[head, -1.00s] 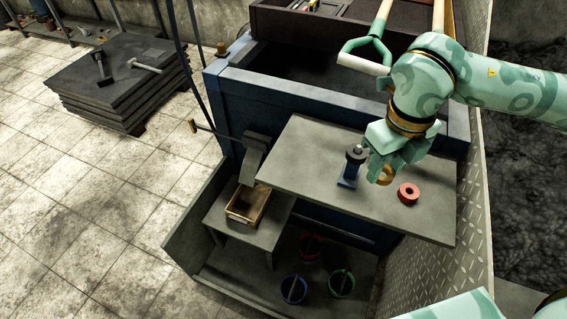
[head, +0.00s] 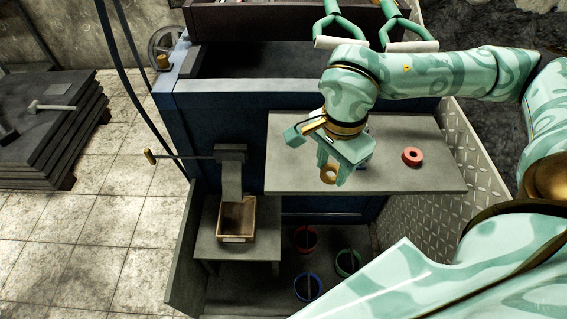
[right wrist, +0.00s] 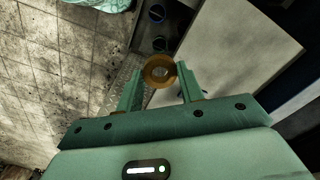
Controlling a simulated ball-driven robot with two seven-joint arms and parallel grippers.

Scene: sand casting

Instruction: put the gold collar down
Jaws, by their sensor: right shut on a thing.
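The gold collar (head: 329,174) is a small ring held at the fingertips of my right gripper (head: 333,170). The right wrist view shows the collar (right wrist: 160,71) pinched between both fingers, with its hole clear. In the head view it overlaps the front part of the grey table top (head: 400,180). It appears held above the surface; I cannot tell how high. A blue stand is mostly hidden behind the right gripper. My left gripper is not in view.
A red ring (head: 413,156) lies on the table top to the right of the gripper. A wooden box (head: 237,237) stands on a lower shelf at left. Red, blue and green buckets (head: 347,262) stand below the table's front edge. The table's left part is bare.

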